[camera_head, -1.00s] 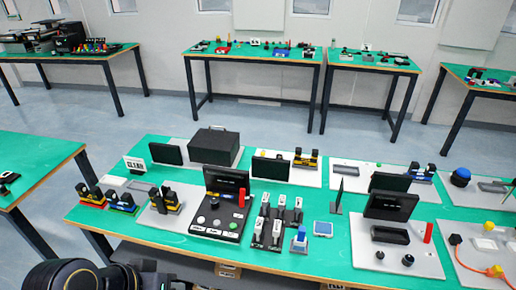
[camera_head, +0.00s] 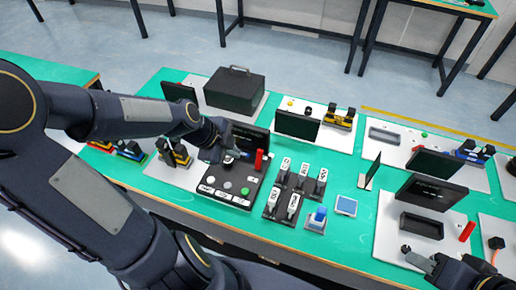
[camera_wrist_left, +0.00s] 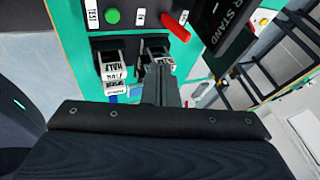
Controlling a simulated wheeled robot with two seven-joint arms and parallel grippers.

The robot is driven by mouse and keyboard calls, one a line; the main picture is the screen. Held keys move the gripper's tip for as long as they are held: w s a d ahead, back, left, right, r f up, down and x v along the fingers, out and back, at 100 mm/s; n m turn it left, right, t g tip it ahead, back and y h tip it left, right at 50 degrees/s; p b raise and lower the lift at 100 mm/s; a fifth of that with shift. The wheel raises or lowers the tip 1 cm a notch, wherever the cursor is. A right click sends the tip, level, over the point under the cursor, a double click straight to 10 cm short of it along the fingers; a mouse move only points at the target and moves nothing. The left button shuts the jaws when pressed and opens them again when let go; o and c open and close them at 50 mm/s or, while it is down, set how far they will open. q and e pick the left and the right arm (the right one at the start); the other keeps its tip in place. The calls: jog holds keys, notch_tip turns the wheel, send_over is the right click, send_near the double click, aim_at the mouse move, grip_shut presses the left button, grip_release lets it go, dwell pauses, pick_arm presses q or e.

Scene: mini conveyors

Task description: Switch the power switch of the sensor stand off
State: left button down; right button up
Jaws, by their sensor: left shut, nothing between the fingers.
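The sensor stand is the black panel (camera_head: 213,191) at the left-middle of the table, with a dark screen at its back. In the left wrist view the screen (camera_wrist_left: 222,28) shows part of the name, "STAND". A red lever-like piece (camera_head: 259,160) rises at the panel's right; it also shows in the left wrist view (camera_wrist_left: 177,26) near a green button (camera_wrist_left: 112,16) labelled TEST. I cannot tell which part is the power switch. My left gripper (camera_head: 228,158) is shut and empty over the panel's back, left of the red piece. My right gripper (camera_head: 406,252) is at the lower right, its jaws unclear.
Several labelled blocks (camera_head: 293,207) stand right of the panel, with a blue-topped block (camera_head: 317,219) in front. A black box (camera_head: 234,93) stands behind. Bare green table lies around (camera_head: 340,232).

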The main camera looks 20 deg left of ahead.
aim_at(258, 151)
pick_arm(q)
jog(key=b+x, duration=0.4)
jog(key=x, duration=0.6)
jog(key=shift+s, duration=0.1)
jog(key=shift+w+a+f, duration=0.15)
jog(key=shift+w, duration=1.05)
jog(key=shift+w+a+f+p, duration=0.1)
jog(key=shift+w+f+p, duration=0.2)
jog(key=shift+w, duration=0.25)
jog(key=shift+w+f+b, duration=0.15)
jog(key=shift+w+b, duration=0.3)
jog(key=shift+w, duration=0.05)
jog(key=shift+w+f+b, duration=0.15)
jog(key=shift+w+b, duration=0.3)
jog(key=shift+w, duration=0.05)
jog(key=shift+a+r, duration=0.1)
jog(key=shift+r, duration=0.2)
